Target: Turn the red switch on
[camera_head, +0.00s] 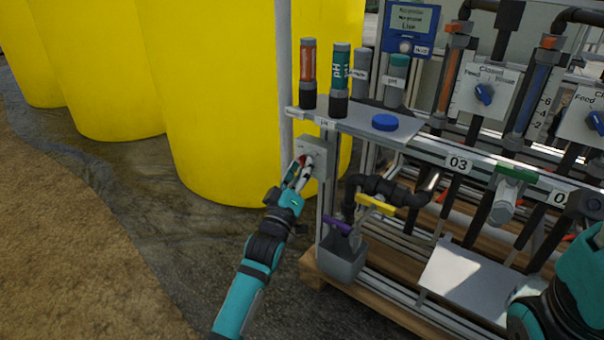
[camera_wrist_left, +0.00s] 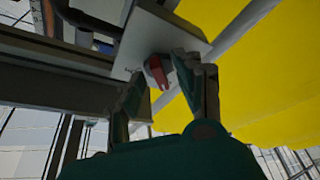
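The red switch (camera_wrist_left: 157,72) is a small red knob on a grey box; in the left wrist view it lies between the two finger tips of my left gripper. In the head view the grey switch box (camera_head: 313,150) is fixed to the skid's left post, and only a bit of red shows beside the fingers. My left gripper (camera_head: 299,172) is at the box's face with its fingers apart; it also shows in the left wrist view (camera_wrist_left: 158,80). I cannot tell whether the fingers touch the knob. My right arm shows at the lower right; its gripper is out of view.
Large yellow tanks (camera_head: 215,90) stand behind the box. A shelf (camera_head: 352,124) above it holds several probe tubes and a blue cap (camera_head: 384,122). A grey bucket (camera_head: 342,258) and a pipe with a yellow-handled valve (camera_head: 375,205) are to the right. Ground at left is clear.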

